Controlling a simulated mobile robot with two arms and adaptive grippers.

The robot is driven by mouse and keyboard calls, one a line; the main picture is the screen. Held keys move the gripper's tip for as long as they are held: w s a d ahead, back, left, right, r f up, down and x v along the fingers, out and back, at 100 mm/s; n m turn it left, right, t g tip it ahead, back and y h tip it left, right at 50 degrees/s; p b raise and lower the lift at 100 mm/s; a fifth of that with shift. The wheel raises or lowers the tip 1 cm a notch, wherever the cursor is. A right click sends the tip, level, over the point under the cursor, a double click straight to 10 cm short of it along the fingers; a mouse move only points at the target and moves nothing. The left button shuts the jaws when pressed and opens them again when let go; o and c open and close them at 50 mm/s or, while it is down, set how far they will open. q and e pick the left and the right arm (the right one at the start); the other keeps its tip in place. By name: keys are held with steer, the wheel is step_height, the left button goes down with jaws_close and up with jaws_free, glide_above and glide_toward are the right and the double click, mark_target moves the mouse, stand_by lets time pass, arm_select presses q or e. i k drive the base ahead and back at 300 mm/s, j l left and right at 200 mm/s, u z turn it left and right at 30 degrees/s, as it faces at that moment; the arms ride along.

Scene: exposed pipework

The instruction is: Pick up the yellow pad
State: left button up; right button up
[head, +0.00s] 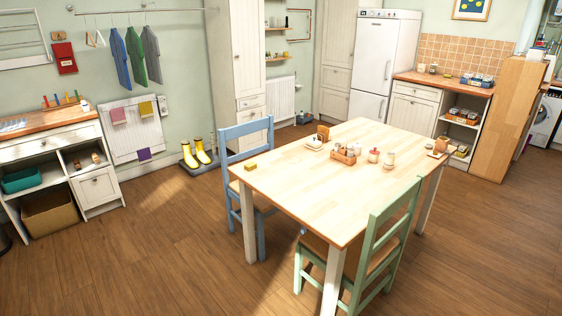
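A small yellow block-like pad (250,167) lies on the light wooden table (330,190), close to its left edge by the blue chair. A flat yellow cloth (146,109) also hangs on the white radiator at the left wall. Neither of my grippers is in view, and nothing is touching the pad.
A blue chair (247,137) stands at the table's left end and a green chair (389,235) at its front right. A wooden tray with jars (344,155) sits mid-table. Yellow boots (201,151) stand by the wall. The wooden floor (150,240) at front left is clear.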

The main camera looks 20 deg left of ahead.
mark_target(251, 166)
steer(key=i+j+z, duration=0.15)
steer(key=i+j, duration=0.4)
steer(key=i+j+z, duration=0.15)
steer(key=i+j, duration=0.45)
steer(key=i+j+z, duration=0.15)
steer(key=i+j, duration=0.35)
steer(key=j, duration=0.25)
